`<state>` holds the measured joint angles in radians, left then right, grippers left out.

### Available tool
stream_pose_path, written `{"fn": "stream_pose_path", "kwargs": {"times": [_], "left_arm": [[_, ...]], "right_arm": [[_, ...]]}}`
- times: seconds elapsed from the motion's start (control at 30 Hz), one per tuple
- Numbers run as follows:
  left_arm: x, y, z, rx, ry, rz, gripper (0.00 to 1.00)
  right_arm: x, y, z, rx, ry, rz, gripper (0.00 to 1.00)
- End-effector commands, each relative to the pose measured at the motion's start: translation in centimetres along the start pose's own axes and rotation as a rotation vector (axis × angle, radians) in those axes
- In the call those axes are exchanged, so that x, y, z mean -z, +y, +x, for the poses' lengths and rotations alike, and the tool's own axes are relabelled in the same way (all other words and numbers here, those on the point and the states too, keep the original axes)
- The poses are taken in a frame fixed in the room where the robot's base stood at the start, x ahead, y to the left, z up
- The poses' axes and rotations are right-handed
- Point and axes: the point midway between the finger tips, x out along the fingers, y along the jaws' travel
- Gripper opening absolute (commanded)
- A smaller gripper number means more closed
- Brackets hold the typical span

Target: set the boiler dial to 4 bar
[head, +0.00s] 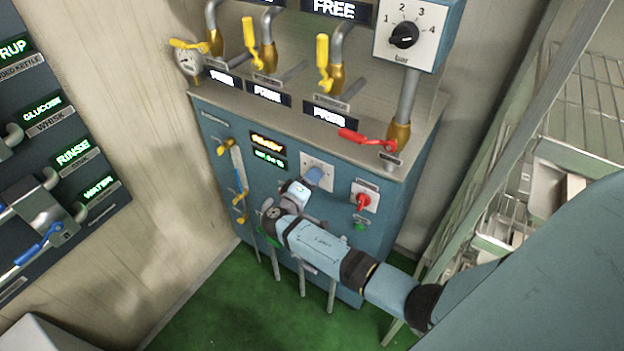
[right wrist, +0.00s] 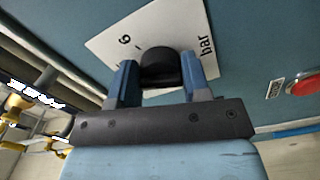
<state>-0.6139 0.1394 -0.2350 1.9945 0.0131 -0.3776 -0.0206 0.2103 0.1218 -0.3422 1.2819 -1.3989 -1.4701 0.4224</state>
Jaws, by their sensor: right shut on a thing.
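My right gripper (head: 314,176) is at a white dial plate (head: 318,162) on the front of the blue-grey boiler cabinet (head: 375,232). In the right wrist view my gripper (right wrist: 162,78) is shut on the black dial knob (right wrist: 158,66), with one blue finger on each side. In the head view the gripper hides this knob. My left gripper is not in view.
A second dial (head: 404,36), marked 1 to 4 bar, sits on a box above. Yellow-handled valves (head: 323,62), a red lever (head: 366,139) and a red switch (head: 363,202) are nearby. A wire rack (head: 590,110) stands at right; green floor (head: 215,310) lies in front.

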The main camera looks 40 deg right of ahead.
Motion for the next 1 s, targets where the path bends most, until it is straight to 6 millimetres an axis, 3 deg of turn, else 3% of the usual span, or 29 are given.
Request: {"fn": "stream_pose_path", "kwargs": {"times": [0.6, 1.0], "left_arm": [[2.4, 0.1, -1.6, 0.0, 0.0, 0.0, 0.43], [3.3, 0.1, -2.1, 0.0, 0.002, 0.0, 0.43]], "right_arm": [[0.2, 0.4, -0.1, 0.0, 0.001, -0.486, 0.2], [0.2, 0.3, -0.1, 0.0, 0.001, -0.664, 0.2]]}}
